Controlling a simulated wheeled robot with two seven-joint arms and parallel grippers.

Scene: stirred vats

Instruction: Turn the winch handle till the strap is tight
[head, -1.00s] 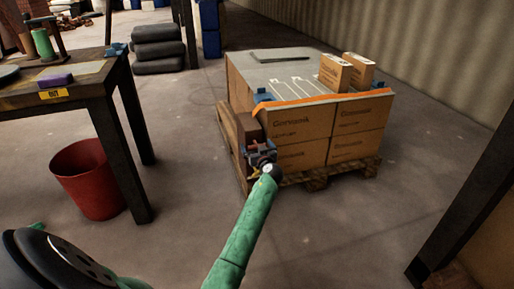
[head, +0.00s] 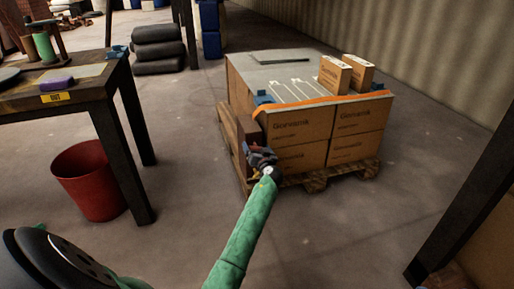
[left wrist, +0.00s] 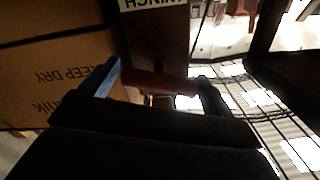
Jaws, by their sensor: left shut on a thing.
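My left gripper (head: 262,157) is at the near left corner of the loaded pallet, beside the brown winch post (head: 246,133). In the left wrist view its fingers (left wrist: 160,80) are shut on the dark red winch handle (left wrist: 150,83), which spans between them. A plate lettered WINCH (left wrist: 150,4) shows above on the brown face. The orange strap (head: 320,99) runs along the upper front edge of the cartons; I cannot tell how tight it is. My gripper hides most of the winch in the head view. My right gripper is not in view.
Stacked cartons (head: 303,130) sit on a wooden pallet (head: 319,181), with two small boxes (head: 345,74) on top. A workbench (head: 95,95) and a red bin (head: 90,180) stand left. A dark post (head: 470,200) is at right. The floor between is clear.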

